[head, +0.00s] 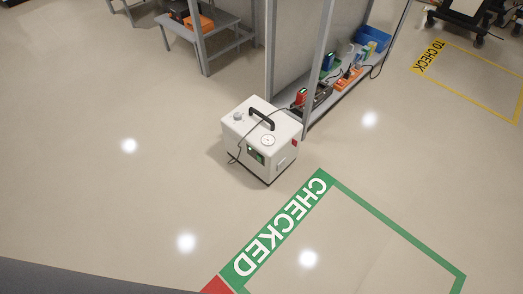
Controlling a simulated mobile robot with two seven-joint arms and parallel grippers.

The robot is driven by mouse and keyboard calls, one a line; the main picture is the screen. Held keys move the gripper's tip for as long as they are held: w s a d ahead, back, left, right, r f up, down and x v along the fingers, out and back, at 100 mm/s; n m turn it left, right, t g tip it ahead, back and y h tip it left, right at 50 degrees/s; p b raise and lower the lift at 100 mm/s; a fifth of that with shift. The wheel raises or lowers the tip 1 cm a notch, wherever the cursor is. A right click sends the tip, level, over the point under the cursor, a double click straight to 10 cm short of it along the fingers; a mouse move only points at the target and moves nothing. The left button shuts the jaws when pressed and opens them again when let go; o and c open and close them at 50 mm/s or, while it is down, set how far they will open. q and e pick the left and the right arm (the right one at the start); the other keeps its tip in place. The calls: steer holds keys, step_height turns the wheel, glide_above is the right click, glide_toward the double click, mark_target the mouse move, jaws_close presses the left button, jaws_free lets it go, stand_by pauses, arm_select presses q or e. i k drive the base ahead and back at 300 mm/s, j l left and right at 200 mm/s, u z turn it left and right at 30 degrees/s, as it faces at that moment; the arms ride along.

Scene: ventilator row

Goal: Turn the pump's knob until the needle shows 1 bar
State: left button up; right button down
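The pump (262,139) is a white box on the floor near the middle of the head view, beside the end of a metal shelf. A black carry handle (261,118) stands on its top. A small grey knob (238,116) sits on the top at the left. A round white gauge (268,140) lies on the top near the front edge; its needle and scale are too small to read. A dark cable hangs over the pump's top and left side. Neither of my grippers is in the head view.
The shelf (345,84) behind the pump carries tools, a blue bin (373,38) and cables. A green "CHECKED" floor outline (400,231) lies in front, a yellow "TO CHECK" outline (488,98) at right. A grey table (222,20) stands at the back. Floor left of the pump is clear.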

mark_target(237, 116)
steer(key=i+l+u, duration=0.3)
steer(key=i, duration=0.3)
steer(key=i+l+u, duration=0.3)
steer(key=i+l, duration=0.35)
steer(key=i, duration=0.4)
